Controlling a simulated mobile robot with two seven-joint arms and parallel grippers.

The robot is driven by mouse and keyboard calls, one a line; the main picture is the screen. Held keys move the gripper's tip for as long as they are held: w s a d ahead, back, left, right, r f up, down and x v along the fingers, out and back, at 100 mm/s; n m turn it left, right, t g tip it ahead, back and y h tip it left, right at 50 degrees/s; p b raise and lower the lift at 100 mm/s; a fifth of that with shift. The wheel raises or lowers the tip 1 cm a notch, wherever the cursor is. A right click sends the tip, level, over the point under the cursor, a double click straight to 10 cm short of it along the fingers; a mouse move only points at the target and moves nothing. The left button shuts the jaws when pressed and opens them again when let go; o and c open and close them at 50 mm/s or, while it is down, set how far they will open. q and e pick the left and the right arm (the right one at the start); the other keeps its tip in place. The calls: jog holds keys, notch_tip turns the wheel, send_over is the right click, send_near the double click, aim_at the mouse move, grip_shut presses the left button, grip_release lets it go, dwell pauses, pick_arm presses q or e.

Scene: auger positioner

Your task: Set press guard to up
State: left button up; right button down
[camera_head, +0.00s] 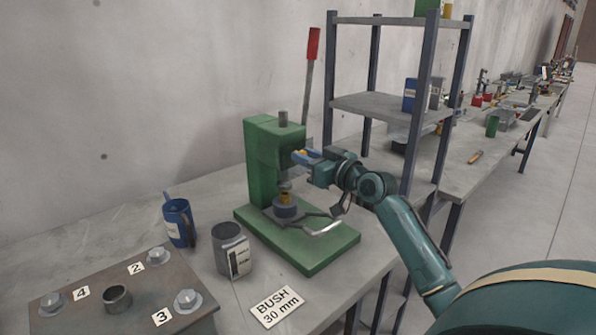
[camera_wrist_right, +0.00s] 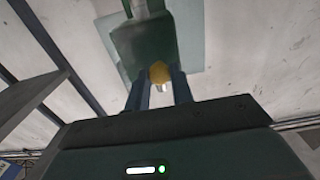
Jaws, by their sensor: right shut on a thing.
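The green press (camera_head: 262,155) stands on the workbench. A yellow knob (camera_head: 301,154) sits at the front of its head, and my right gripper (camera_head: 306,156) is shut on it from the right. In the right wrist view the yellow knob (camera_wrist_right: 158,72) is between the two fingertips (camera_wrist_right: 158,82), in front of a dark green block (camera_wrist_right: 145,45) and a pale, see-through-looking panel (camera_wrist_right: 190,35). I cannot clearly make out the guard's outline or whether it is up. A bushing (camera_head: 286,199) stands under the ram. My left gripper is not in view.
A lever with a red handle (camera_head: 313,45) rises behind the press. A metal shelf (camera_head: 375,104) stands close to my right arm.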

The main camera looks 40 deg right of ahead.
jog(key=shift+r, duration=0.45)
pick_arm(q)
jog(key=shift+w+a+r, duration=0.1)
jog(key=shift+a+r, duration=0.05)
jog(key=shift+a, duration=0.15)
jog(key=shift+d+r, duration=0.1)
pick_arm(e)
jog(key=shift+d+r, duration=0.1)
jog(key=shift+r, duration=0.05)
jog(key=c, duration=1.5)
grip_release()
jog(key=shift+o, duration=1.3)
jog(key=shift+f, duration=0.2)
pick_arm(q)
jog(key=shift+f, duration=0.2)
